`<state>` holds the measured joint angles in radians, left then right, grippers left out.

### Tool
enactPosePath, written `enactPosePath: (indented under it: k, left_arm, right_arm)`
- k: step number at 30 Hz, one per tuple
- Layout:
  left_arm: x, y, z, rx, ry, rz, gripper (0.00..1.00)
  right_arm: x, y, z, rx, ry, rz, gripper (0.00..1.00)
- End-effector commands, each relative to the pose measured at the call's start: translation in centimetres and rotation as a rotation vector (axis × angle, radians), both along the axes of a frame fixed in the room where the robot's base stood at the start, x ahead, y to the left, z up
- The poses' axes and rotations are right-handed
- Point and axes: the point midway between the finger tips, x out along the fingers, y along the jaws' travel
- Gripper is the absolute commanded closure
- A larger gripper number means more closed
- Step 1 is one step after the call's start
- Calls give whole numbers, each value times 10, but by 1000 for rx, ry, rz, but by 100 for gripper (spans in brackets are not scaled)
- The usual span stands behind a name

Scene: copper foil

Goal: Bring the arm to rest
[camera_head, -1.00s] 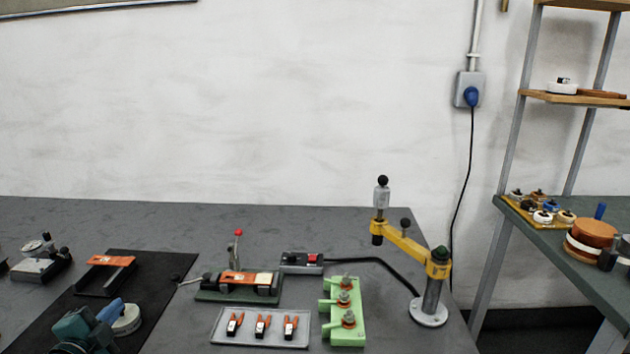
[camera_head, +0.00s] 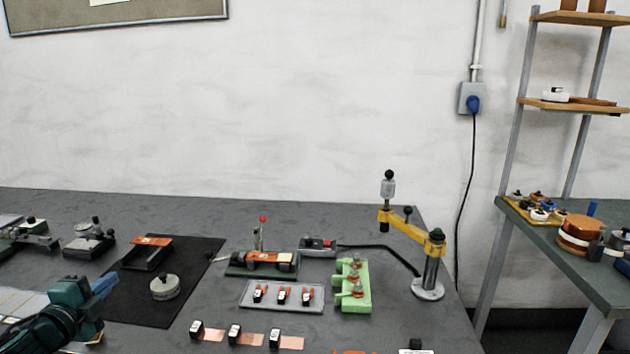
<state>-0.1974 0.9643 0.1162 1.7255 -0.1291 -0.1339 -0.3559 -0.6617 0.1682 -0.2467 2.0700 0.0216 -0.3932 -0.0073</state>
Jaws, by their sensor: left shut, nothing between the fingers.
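My left arm comes in from the lower left, teal and black. Its left gripper (camera_head: 106,284) has blue fingers, shut with nothing between them. It is over the left edge of the black mat (camera_head: 140,312), left of a round grey-white disc-shaped piece (camera_head: 165,287) with a small dark knob. A clear gap lies between the fingers and that piece. My right arm and gripper are not in the picture.
A copper-topped stand (camera_head: 153,241) is on the mat's back part. A toggle-clamp fixture (camera_head: 262,262), a grey tray (camera_head: 250,301) of small clips, a green fixture (camera_head: 354,290) and a yellow swing-arm post (camera_head: 432,262) stand rightward. Small copper pieces (camera_head: 248,338) lie in front.

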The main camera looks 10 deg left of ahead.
Motion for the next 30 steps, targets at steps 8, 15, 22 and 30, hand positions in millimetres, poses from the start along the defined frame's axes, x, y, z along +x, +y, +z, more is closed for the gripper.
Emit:
enactPosePath:
  k: [8, 15, 22, 30]
  left_arm:
    - [-50, -69, -99, -193, 234, -57, 100]
    - [-122, -133, -175, -382, 475, -72, 100]
    - [-195, -182, -220, -536, 677, -55, 100]
    - [-233, -231, -239, -746, 737, 2, 100]
  right_arm:
    - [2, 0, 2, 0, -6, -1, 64]
    - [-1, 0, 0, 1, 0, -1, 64]
    - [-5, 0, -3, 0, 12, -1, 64]
    - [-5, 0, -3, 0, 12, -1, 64]
